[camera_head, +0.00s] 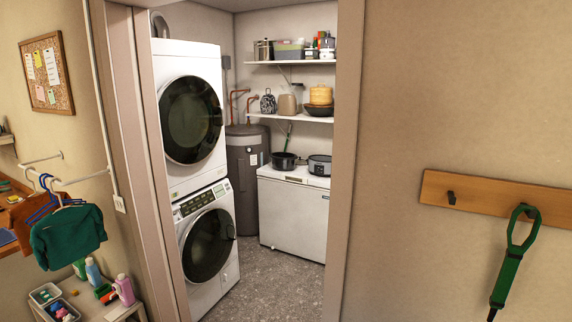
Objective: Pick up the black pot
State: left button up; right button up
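A black pot (284,161) stands on the left part of the white chest freezer's (291,216) top, inside the small utility room beyond the doorway. A greenish handle or utensil seems to rise at its back. Neither of my grippers shows in the head view, so their state cannot be seen. The pot is well away from me, through the door opening.
A grey slow cooker (320,166) sits right of the pot. Stacked white washers (190,118) stand left of the passage, with a dark water heater (246,180) behind. The grey floor (270,283) is clear. A door frame (346,160) borders the opening.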

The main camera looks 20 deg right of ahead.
aim_at(281, 161)
jog(key=u, duration=1.35)
jog(key=i, duration=1.65)
jog(key=z, duration=2.3)
jog(key=i, duration=2.3)
jog(key=z, duration=0.65)
jog(key=i, duration=1.3)
jog(key=z, duration=0.8)
